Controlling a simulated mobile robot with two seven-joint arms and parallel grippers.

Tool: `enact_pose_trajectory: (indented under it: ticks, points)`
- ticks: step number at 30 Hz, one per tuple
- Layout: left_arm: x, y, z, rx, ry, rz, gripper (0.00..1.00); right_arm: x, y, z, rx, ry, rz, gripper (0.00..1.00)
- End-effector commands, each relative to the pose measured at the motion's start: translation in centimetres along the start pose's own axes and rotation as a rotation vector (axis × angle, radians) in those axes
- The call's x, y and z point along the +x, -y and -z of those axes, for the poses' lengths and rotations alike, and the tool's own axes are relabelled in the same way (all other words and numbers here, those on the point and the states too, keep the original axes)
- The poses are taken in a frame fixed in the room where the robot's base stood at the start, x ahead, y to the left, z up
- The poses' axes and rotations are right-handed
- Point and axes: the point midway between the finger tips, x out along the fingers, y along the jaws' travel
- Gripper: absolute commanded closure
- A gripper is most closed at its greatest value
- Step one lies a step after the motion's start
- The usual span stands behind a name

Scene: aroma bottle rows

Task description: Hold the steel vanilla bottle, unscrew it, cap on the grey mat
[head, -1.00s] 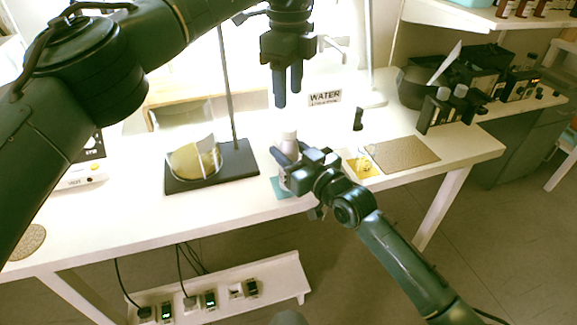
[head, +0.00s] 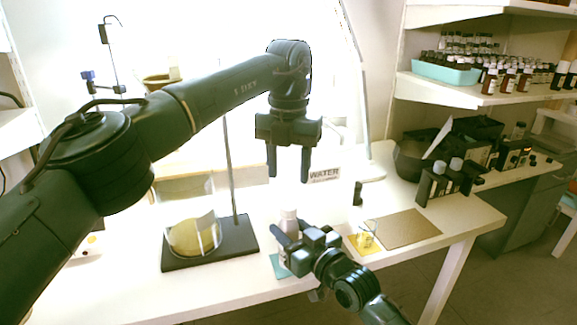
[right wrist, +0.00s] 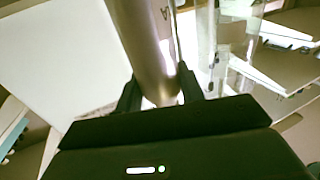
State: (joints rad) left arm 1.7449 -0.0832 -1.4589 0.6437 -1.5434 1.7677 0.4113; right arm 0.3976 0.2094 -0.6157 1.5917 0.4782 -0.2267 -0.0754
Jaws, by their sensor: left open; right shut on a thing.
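A pale, shiny bottle (head: 289,215) stands upright on the table in the head view. My right gripper (head: 288,243) is shut around its body from the right. In the right wrist view the bottle (right wrist: 143,40) shows as a smooth steel cylinder between the fingers of my right gripper (right wrist: 160,92). The bottle's light top shows in the head view, but its cap detail is too small to tell. My left gripper (head: 288,170) points down above the bottle, open and empty, its fingers apart. A brownish-grey mat (head: 405,230) lies bare on the table's right part.
A teal mat (head: 277,266) lies by the bottle's base. A yellow mat (head: 362,245) with a small clear item lies right of it. A black stand base (head: 240,240) with a glass vessel (head: 195,238) is left. A WATER sign (head: 324,174) stands behind. Dark bottle racks (head: 445,183) are far right.

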Motion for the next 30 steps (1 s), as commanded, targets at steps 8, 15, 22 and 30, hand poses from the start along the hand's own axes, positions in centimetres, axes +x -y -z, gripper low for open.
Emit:
enact_pose_trajectory:
  ticks: [8, 15, 22, 30]
  points:
    - [0.01, 0.04, 0.01, 0.613, 0.0, 0.001, 0.53, -0.01, -0.01, -0.05, 0.0, 0.001, 0.0, 1.0]
    - [0.01, 0.02, 0.01, 1.142, 0.0, 0.0, 0.53, -0.01, -0.01, -0.05, 0.0, 0.001, 0.0, 1.0]
    - [0.02, 0.03, 0.01, 1.65, 0.0, 0.0, 0.53, -0.01, -0.01, -0.05, 0.0, 0.001, 0.0, 1.0]
    - [0.02, 0.04, 0.01, 2.196, 0.001, 0.001, 0.53, -0.01, -0.01, -0.05, 0.0, 0.001, 0.0, 1.0]
